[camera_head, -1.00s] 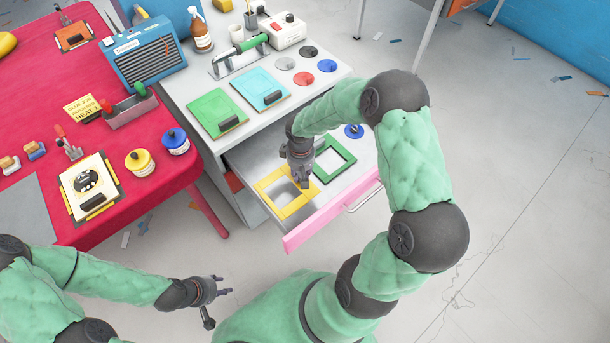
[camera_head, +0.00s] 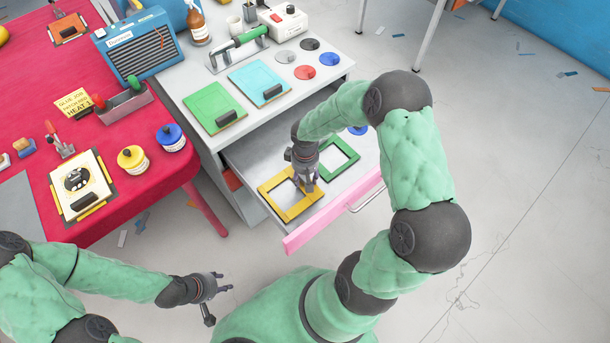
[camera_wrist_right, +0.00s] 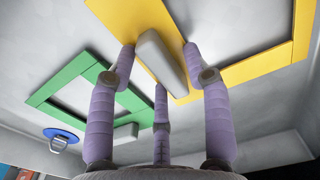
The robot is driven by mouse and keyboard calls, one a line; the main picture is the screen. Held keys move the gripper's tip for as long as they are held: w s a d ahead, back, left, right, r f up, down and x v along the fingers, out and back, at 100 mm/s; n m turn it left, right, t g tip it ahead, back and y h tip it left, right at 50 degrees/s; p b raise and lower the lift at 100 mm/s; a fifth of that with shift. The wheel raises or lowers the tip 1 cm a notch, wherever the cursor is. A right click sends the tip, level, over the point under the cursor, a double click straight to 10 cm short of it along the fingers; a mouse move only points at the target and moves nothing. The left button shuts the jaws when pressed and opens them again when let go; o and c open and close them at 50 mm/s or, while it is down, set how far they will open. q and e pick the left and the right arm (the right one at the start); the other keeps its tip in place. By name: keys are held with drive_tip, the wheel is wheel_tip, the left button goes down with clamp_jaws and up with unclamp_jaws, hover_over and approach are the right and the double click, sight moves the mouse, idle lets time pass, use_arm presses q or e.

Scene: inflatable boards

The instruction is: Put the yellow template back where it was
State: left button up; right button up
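The yellow template (camera_head: 275,206), a flat frame, lies in the open drawer (camera_head: 247,160) at its front left. It also shows in the right wrist view (camera_wrist_right: 240,72), with a pale grey block-shaped handle (camera_wrist_right: 162,62) on it. My right gripper (camera_head: 304,184) is over the template, pointing down. In the right wrist view its purple fingers (camera_wrist_right: 160,70) are spread on either side of the handle; firm contact is not visible. My left gripper (camera_head: 225,282) is open and empty above the floor, left of the drawer.
A green frame (camera_head: 345,151) lies beside the yellow one in the drawer, near a blue disc (camera_head: 358,130). The drawer has a pink front (camera_head: 325,222). The bench top above holds a green board (camera_head: 211,105), a cyan board (camera_head: 257,80) and several discs. A red table (camera_head: 45,115) stands left.

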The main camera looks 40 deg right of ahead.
drive_tip(key=shift+r, duration=0.25)
wheel_tip(320, 180, up, 12)
drive_tip(key=p, duration=0.5)
drive_tip(key=shift+f, duration=0.1)
